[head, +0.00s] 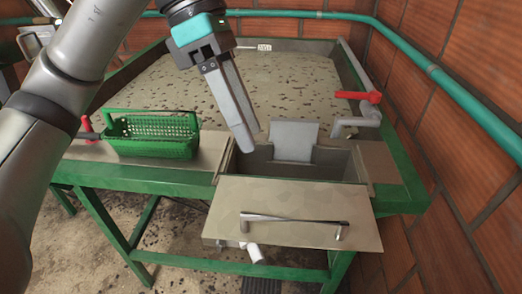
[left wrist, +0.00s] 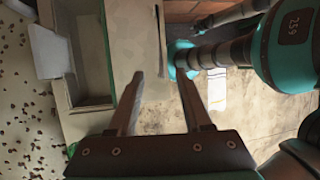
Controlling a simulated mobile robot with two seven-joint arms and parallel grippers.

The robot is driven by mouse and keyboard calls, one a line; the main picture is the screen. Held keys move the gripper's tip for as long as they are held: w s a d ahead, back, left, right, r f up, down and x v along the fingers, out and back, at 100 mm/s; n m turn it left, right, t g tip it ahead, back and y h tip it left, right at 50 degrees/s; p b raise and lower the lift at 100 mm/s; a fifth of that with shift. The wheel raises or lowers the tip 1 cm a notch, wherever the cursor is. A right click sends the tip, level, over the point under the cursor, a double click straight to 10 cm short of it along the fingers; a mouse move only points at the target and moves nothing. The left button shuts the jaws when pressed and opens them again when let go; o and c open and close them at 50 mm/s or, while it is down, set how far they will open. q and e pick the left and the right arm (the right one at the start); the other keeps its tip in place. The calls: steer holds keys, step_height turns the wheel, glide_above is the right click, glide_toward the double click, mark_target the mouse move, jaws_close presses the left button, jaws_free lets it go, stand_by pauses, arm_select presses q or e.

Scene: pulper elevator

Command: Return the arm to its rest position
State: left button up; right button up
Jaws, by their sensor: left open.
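My left gripper (head: 247,140) hangs over the open metal box (head: 362,166) at the front of the tank, its grey fingers pointing down and overlapping each other in the head view. In the left wrist view the two fingers (left wrist: 158,85) stand apart with nothing between them. The arm comes in from the left, raised over the table's left side. The box has a front panel (head: 290,205) with a bar handle (head: 290,219), and a grey plate (head: 296,141) stands at its back edge. My right gripper does not show.
A green perforated basket (head: 155,148) sits on the ledge left of the box. A red-handled valve (head: 357,96) is on the right. The tank (head: 300,75) holds water with dark floating bits. A teal pipe (head: 440,75) runs along the brick wall (head: 455,225) close on the right.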

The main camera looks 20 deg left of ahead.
arm_select(q)
steer(key=shift+v, duration=0.85)
